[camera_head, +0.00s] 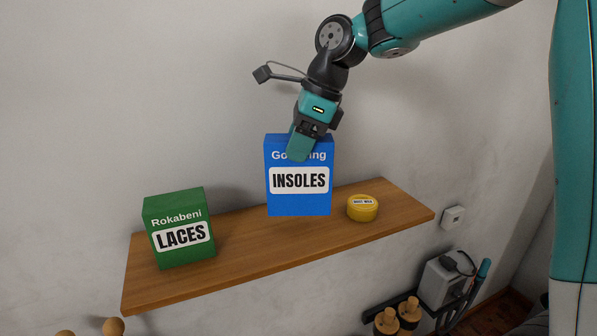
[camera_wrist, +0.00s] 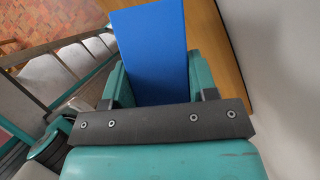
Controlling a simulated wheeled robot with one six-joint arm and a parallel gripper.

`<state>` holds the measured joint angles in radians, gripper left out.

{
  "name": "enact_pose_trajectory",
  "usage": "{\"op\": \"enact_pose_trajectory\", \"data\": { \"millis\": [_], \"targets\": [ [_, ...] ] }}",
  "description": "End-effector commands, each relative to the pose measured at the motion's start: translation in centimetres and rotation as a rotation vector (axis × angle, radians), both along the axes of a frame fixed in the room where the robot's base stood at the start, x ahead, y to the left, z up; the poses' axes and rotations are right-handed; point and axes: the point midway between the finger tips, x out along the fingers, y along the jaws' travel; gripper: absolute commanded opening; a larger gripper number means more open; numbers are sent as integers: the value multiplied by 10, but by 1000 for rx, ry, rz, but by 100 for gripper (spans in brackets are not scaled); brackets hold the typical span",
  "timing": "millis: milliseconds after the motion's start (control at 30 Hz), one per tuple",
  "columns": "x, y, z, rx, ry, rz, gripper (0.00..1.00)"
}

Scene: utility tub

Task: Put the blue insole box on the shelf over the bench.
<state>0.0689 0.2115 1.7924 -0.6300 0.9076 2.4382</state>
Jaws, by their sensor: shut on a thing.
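The blue insole box (camera_head: 299,200) is upright in the head view, with its INSOLES label facing out. My gripper (camera_head: 299,145) is shut on its top part from above. In the wrist view the blue box (camera_wrist: 152,45) sits between the two teal fingers of my gripper (camera_wrist: 158,85). The wooden shelf (camera_head: 285,246) runs along the wall. The box appears over the middle of the shelf; I cannot tell whether its bottom touches the board. In the wrist view the shelf (camera_wrist: 222,50) shows to the right of the box.
A green laces box (camera_head: 180,250) stands on the shelf's left part. A yellow round tin (camera_head: 362,213) sits on the shelf just right of the blue box. Bare board shows between the green and blue boxes. A wall socket (camera_head: 453,217) is beyond the right end.

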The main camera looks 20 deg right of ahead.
Motion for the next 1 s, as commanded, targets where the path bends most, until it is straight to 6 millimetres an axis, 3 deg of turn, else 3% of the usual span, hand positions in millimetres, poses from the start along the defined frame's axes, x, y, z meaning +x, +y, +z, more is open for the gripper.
{"op": "enact_pose_trajectory", "data": {
  "millis": [333, 733, 767, 800, 867, 1000],
  "targets": [
    [0, -1, -42, 0, 2, -1, 12],
    [0, -1, -49, -1, 0, -1, 12],
    [0, -1, -49, -1, -1, -2, 60],
    [0, -1, -48, -1, -1, -2, 69],
    [0, -1, -48, -1, -1, -3, 78],
    [0, -1, -48, -1, -1, -3, 78]
  ]
}}
